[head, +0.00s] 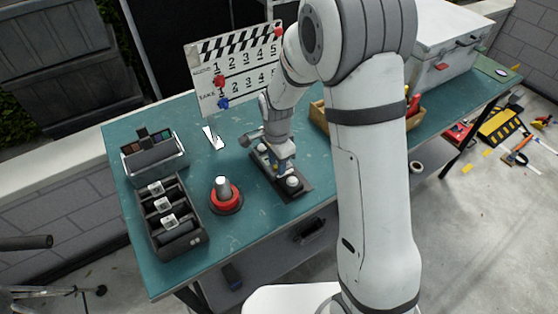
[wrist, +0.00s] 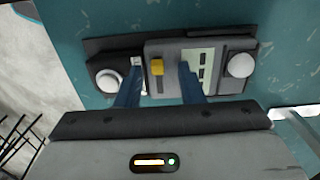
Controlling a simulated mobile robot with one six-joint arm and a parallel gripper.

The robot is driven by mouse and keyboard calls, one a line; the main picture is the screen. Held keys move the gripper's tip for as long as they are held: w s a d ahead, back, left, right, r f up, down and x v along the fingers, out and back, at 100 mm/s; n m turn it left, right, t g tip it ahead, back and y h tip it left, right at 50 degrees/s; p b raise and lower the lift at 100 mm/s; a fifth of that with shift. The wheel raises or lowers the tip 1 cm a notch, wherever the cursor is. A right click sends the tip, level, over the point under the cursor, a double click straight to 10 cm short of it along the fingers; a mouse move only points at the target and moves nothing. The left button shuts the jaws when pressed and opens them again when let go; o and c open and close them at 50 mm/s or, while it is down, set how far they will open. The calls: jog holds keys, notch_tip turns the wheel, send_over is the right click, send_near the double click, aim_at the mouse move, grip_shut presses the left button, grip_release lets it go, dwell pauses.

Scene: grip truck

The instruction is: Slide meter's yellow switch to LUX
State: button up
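The light meter (wrist: 220,80) is a grey device with a white dome, a pale display panel and a yellow switch (wrist: 157,67). It lies in a dark tray (wrist: 97,47) on the teal table. In the head view the dark tray (head: 302,187) shows under my gripper (head: 284,166), and the switch is hidden. In the wrist view my gripper (wrist: 159,80) has its two blue fingers apart, one on each side of the switch, with a gap to it. Nothing is seen held. I cannot tell the fingertips' exact height above the meter. The LUX label cannot be read.
A red-ringed stand (head: 226,197) and a black compartment box (head: 177,220) are left of the tray. A clapperboard (head: 235,68) stands behind. A wooden box (head: 319,117) and a white case (head: 435,45) are to the right. A second white dome (wrist: 109,82) sits at the tray's other end.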

notch_tip(320, 180, up, 7)
jog(key=shift+r+b, duration=0.1)
jog(key=shift+b, duration=0.3)
jog(key=shift+r, duration=0.3)
jog(key=s+d+r+n+t, duration=0.1)
jog(key=s+d+r+n, duration=0.4)
jog(key=s, duration=0.5)
jog(key=s+d+r+n+t, duration=0.2)
jog(key=s+d+r+n, duration=0.4)
jog(key=s, duration=0.4)
jog(key=shift+d+r+n, duration=0.25)
jog(key=shift+d+n, duration=0.25)
jog(key=shift+d, duration=0.55)
